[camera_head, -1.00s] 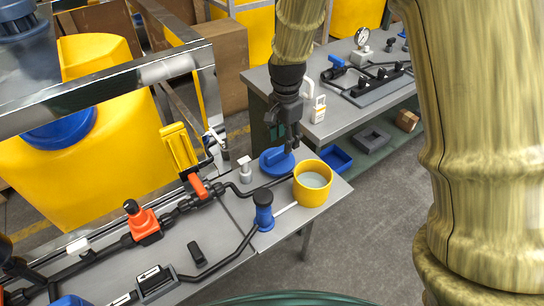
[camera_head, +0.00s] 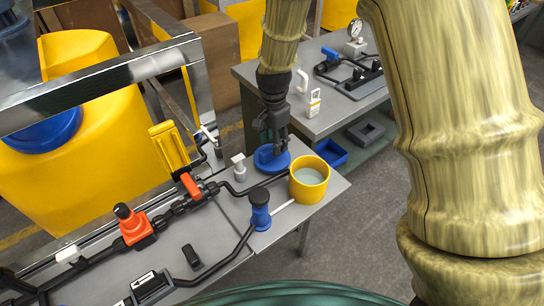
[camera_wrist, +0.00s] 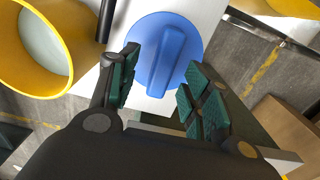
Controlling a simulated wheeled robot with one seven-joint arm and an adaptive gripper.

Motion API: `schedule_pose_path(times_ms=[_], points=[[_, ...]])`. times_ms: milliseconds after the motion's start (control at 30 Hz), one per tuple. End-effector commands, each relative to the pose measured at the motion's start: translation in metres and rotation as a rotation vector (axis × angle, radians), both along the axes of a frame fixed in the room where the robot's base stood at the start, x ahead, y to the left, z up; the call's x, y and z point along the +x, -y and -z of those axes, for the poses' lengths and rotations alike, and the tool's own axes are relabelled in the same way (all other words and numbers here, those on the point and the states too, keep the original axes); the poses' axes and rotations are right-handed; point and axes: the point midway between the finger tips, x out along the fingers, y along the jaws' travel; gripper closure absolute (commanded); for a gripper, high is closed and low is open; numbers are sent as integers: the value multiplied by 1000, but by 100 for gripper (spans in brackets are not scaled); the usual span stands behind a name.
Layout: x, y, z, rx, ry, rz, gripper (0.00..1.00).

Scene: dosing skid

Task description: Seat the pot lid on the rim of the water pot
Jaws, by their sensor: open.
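The pot lid is a blue disc (camera_head: 268,159) with a raised bar handle. It lies on the grey bench top, behind and left of the water pot. In the wrist view the lid (camera_wrist: 150,48) lies between and beyond my open fingers. The water pot is a yellow cup (camera_head: 309,186) with pale water inside and an open top; it also shows at the upper left of the wrist view (camera_wrist: 62,72). My gripper (camera_head: 276,148) is open and points down just over the lid. In the wrist view my gripper (camera_wrist: 158,95) has its pads either side of the handle's near end; contact cannot be told.
A blue cylinder with a dark top (camera_head: 260,211) stands left of the pot. A small white-grey fitting (camera_head: 239,167) stands left of the lid. Black pipes and a red valve (camera_head: 134,226) run along the bench. A second bench (camera_head: 310,120) lies behind.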

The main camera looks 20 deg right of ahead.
Motion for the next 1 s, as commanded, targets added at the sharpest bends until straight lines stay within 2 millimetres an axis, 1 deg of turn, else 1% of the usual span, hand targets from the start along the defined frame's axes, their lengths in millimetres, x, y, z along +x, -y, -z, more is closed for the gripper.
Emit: schedule_pose_path(times_ms=[233,400,1000], points=[[3,-3,28,1,-4,0,52],[4,-3,38,0,0,0,52],[3,-3,41,0,-1,0,52]])
